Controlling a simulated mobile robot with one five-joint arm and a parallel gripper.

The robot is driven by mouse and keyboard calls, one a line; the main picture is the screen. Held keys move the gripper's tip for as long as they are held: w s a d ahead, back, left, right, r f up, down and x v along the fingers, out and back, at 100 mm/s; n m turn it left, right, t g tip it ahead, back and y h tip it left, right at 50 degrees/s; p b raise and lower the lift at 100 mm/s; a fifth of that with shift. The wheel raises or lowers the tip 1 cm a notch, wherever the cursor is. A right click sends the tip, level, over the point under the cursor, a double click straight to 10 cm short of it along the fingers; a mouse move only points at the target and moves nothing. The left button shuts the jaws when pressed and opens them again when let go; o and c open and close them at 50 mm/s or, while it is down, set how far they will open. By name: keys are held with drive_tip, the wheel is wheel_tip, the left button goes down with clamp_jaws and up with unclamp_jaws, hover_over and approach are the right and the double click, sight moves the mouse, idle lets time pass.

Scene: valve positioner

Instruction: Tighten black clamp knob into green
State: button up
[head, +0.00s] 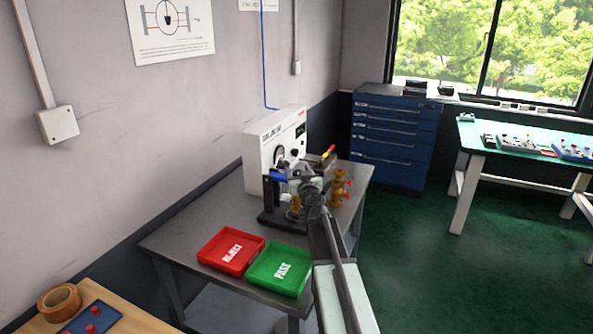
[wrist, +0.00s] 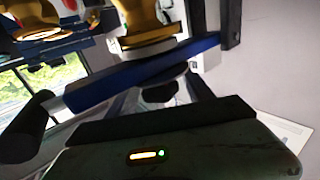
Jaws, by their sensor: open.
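A clamp fixture with a blue crossbar (head: 278,177) stands on the grey table in the head view. The blue bar crosses the middle of the wrist view (wrist: 140,76), beside a brass valve body (wrist: 145,20). A small dark round part by the bar (wrist: 160,93) looks like the black clamp knob. It is partly hidden. My gripper (head: 308,190) is open at the fixture in the head view. The arm covers much of the contact area, so I cannot tell whether the jaws touch the knob. A dark body with a lit orange and green mark (wrist: 148,155) fills the lower wrist view.
A red REJECT tray (head: 210,259) and a green PASS tray (head: 280,291) lie on the near part of the table. A white test box (head: 262,147) stands behind the fixture, and brass valves (head: 340,188) stand at its right. A black cylinder (wrist: 25,125) shows at left.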

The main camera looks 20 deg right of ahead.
drive_tip(key=shift+x, duration=0.85)
drive_tip(key=shift+s, duration=0.1)
clamp_jaws()
